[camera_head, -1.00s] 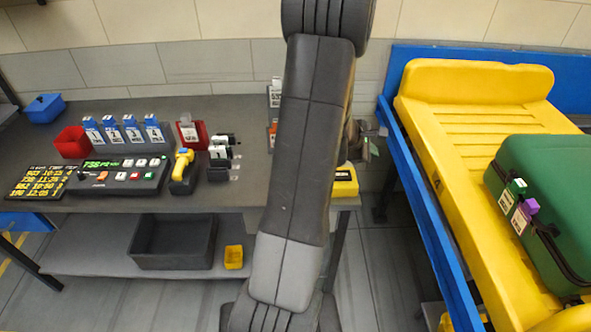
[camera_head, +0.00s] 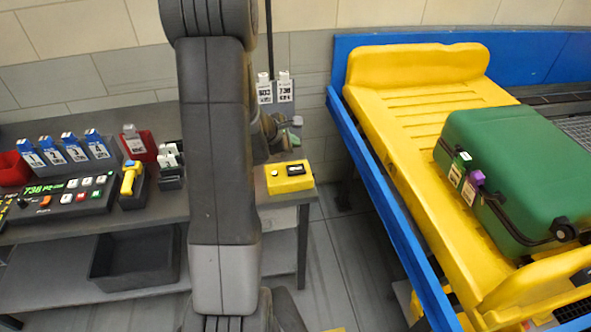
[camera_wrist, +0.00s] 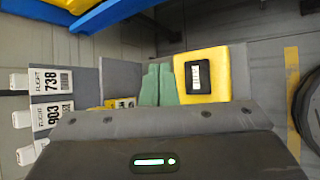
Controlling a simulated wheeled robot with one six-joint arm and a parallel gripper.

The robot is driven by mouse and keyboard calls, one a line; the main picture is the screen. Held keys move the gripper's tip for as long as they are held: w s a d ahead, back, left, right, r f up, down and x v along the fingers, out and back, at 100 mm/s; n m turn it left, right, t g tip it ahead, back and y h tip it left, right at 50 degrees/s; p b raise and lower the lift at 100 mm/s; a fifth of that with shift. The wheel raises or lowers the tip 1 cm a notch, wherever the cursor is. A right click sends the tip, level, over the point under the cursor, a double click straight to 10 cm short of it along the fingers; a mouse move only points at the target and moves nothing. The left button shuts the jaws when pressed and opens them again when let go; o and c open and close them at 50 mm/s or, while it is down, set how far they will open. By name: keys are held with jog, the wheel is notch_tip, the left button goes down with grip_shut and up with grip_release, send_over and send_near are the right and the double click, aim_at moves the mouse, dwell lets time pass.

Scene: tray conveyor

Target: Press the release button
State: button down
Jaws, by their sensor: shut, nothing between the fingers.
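A yellow box (camera_head: 289,178) sits on the right end of the grey table in the head view. Its top carries a small pale round button (camera_head: 274,173) and a black display. In the wrist view the yellow box (camera_wrist: 218,88) lies just right of my fingertips, with its display visible; I cannot make out the button there. My gripper (camera_wrist: 158,68) is shut and empty, its greenish fingers together. In the head view my arm hides part of my gripper, which is near the box's far side. I cannot tell whether it touches the box.
Flight tags (camera_head: 274,92) stand behind the box. A control panel (camera_head: 62,194), a yellow scanner (camera_head: 130,178) and blue tag holders (camera_head: 72,150) lie left of my arm. A yellow tray (camera_head: 400,115) with a green suitcase (camera_head: 520,170) is at right, beyond a floor gap.

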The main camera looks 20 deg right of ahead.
jog(key=b, duration=0.4)
send_over(293, 170)
notch_tip(293, 170, down, 6)
jog(key=shift+f, duration=0.25)
jog(key=shift+s+f+b, duration=0.1)
jog(key=shift+f+b, duration=0.65)
jog(key=shift+b, duration=0.1)
jog(key=shift+f, duration=0.1)
dwell(1.0)
jog(key=shift+f+b, duration=0.3)
jog(key=shift+b, duration=0.45)
jog(key=shift+f+b, duration=0.45)
jog(key=shift+b, duration=0.25)
dwell(0.4)
jog(key=shift+r, duration=0.15)
jog(key=shift+r+p, duration=0.45)
jog(key=shift+r, duration=0.3)
